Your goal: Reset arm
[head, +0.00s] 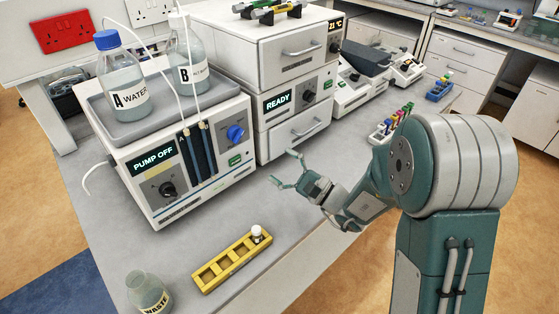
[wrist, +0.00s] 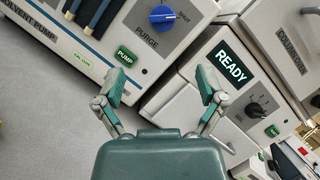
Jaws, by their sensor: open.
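My gripper (head: 288,172) is open and empty above the grey bench, in front of the stacked white units. In the wrist view my gripper (wrist: 160,88) has its two fingers spread apart, with nothing between them. Behind the fingers there, the pump unit with its blue purge knob (wrist: 162,17) and green pump button (wrist: 124,56) shows at the left. The unit with the READY display (wrist: 231,66) shows at the right. My arm is bent and reaches left over the bench from its base at the right of the head view.
The pump unit (head: 205,188) carries bottles A (head: 122,92) and B (head: 188,75). A yellow rack (head: 215,272) with one capped vial (head: 257,233) and a waste bottle (head: 148,291) stand at the front. A coloured vial rack (head: 385,130) stands behind my arm. Bare bench (head: 180,245) lies before the pump.

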